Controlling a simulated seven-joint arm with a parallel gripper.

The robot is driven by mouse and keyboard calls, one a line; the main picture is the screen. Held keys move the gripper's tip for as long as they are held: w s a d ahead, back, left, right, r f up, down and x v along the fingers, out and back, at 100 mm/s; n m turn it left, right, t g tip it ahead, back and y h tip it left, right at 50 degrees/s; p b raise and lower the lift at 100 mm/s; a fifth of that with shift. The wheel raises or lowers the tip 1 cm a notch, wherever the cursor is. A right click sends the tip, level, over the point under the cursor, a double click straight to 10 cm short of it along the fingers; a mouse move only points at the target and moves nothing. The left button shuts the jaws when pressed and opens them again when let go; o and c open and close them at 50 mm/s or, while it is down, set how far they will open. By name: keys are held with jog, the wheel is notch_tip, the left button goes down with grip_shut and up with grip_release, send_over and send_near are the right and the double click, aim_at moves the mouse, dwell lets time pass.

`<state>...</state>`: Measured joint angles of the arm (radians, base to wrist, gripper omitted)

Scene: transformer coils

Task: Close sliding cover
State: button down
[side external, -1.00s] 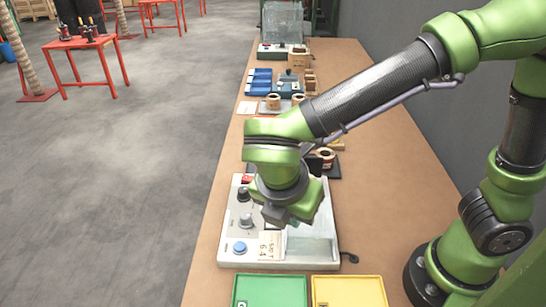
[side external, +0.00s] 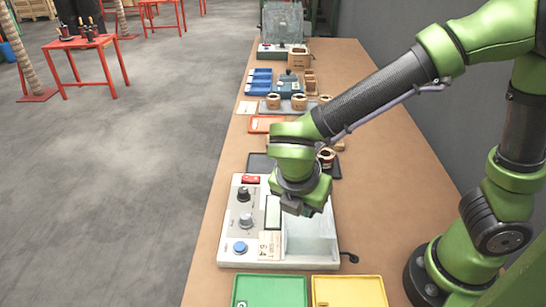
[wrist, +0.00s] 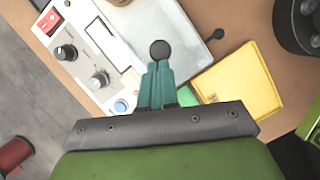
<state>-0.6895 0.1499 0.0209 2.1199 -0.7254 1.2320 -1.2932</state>
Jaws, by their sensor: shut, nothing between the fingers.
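The white device (side external: 235,258) stands on the bench, with a clear cover (side external: 312,238) over its right part. In the wrist view the device (wrist: 120,50) lies at upper left, with the pale cover area (wrist: 190,25) beside it. My gripper (side external: 300,211) hangs over the device, near the far end of the cover. In the wrist view my gripper (wrist: 158,66) has its teal fingers together with nothing between them. A dark round knob (wrist: 160,49) shows just beyond the fingertips; I cannot tell whether they touch it.
A green tray (side external: 270,290) and a yellow tray (side external: 348,290) lie at the near edge. A dark tray (side external: 260,163) lies behind the device. Coils (side external: 299,102) and blue bins (side external: 260,78) stand farther back.

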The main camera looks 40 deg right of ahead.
jog(key=w+d, duration=0.9)
jog(key=shift+w+d, duration=0.1)
jog(key=shift+d, duration=0.1)
jog(key=shift+f, duration=0.1)
jog(key=shift+a, duration=0.1)
